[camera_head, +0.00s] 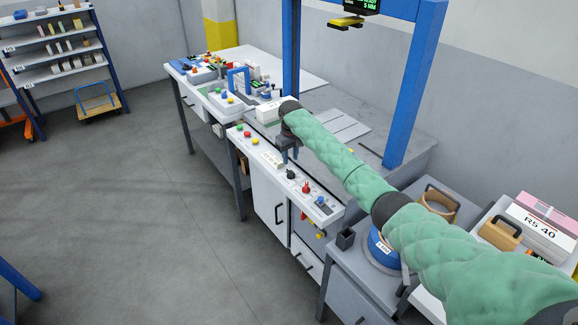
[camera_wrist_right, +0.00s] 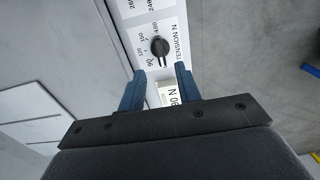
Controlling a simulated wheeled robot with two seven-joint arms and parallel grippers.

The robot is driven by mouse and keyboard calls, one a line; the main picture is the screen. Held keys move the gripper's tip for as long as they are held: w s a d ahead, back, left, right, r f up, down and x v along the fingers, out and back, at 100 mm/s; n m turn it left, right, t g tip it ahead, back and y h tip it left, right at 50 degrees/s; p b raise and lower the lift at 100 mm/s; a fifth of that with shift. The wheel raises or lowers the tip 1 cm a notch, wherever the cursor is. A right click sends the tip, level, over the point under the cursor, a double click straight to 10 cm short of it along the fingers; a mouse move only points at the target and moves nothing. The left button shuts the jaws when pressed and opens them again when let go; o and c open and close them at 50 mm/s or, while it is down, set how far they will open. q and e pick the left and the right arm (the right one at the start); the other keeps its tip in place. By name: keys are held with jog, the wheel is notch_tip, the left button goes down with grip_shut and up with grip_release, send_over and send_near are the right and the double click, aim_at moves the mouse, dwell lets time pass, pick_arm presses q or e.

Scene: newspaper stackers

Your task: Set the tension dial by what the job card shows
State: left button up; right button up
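The tension dial (camera_wrist_right: 160,47) is a black knob on a white panel marked "TENSION N", with numbers around it. Which number it points at is too small to be sure. A white card (camera_wrist_right: 172,96) reading "90 N" is partly hidden by my right gripper (camera_wrist_right: 160,70). That gripper is open, with its two blue fingers apart and nothing between them, just short of the dial. In the head view the right gripper (camera_head: 289,155) points down over the control panel (camera_head: 247,143), near a black knob (camera_head: 291,174). My left gripper is not in view.
Green, yellow and red buttons and other knobs line the panel. A blue frame (camera_head: 412,85) stands over the grey bench. A side bench (camera_head: 355,268) holds a blue-and-white round item.

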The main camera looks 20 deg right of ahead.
aim_at(291, 171)
jog(key=shift+s+f, duration=0.2)
jog(key=shift+s, duration=0.05)
jog(key=f, duration=0.1)
jog(key=f+p, duration=0.1)
jog(key=f, duration=0.1)
jog(key=f+p, duration=0.1)
jog(key=f, duration=0.1)
jog(key=shift+w, duration=0.25)
jog(key=shift+s+f, duration=0.25)
jog(key=shift+f, duration=0.1)
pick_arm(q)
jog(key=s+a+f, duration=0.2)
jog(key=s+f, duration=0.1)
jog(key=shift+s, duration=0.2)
pick_arm(e)
jog(key=shift+f, duration=0.1)
jog(key=shift+w, duration=0.1)
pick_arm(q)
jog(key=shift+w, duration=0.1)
pick_arm(e)
grip_shut()
